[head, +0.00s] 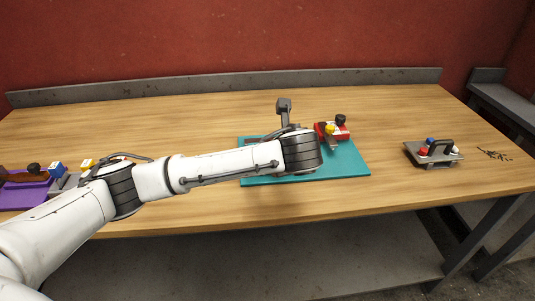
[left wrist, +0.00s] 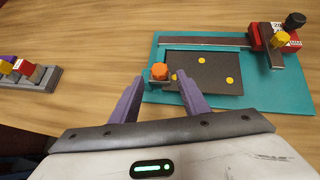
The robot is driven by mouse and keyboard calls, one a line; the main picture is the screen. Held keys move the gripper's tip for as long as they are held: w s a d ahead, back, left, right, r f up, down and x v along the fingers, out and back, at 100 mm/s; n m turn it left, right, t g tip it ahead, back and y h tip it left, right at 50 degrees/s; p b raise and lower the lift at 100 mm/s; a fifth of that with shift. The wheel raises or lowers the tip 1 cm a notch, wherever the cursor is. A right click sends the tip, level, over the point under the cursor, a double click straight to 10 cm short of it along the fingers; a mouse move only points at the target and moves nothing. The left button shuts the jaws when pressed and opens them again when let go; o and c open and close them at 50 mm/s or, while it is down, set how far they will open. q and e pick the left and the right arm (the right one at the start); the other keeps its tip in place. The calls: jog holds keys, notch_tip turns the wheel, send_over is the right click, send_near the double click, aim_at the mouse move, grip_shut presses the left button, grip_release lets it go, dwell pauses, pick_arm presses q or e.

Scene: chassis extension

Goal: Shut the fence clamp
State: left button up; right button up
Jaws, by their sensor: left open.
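A teal board (head: 345,170) lies on the table in the head view, partly hidden by my left arm. It also shows in the left wrist view (left wrist: 154,62), with a rail (left wrist: 205,41) along its far side. A red block (left wrist: 263,36) with a black knob (left wrist: 295,20) and a yellow knob (left wrist: 280,39) sits at the rail's right end. An orange knob (left wrist: 159,71) stands at the left corner of a dark plate (left wrist: 205,66) with yellow dots. I cannot tell which part is the fence clamp. My left gripper (left wrist: 157,77) is open, its purple fingers either side of the orange knob in the picture; contact is unclear.
A grey fixture (head: 433,155) with a dark handle and coloured knobs stands at the right. A purple board (head: 22,195) with blocks lies at the far left. A grey ledge (head: 225,83) runs along the back. Bare table lies between the boards.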

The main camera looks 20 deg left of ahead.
pick_arm(q)
jog(key=v, duration=0.6)
jog(key=shift+s+d+r, duration=0.25)
dwell(0.4)
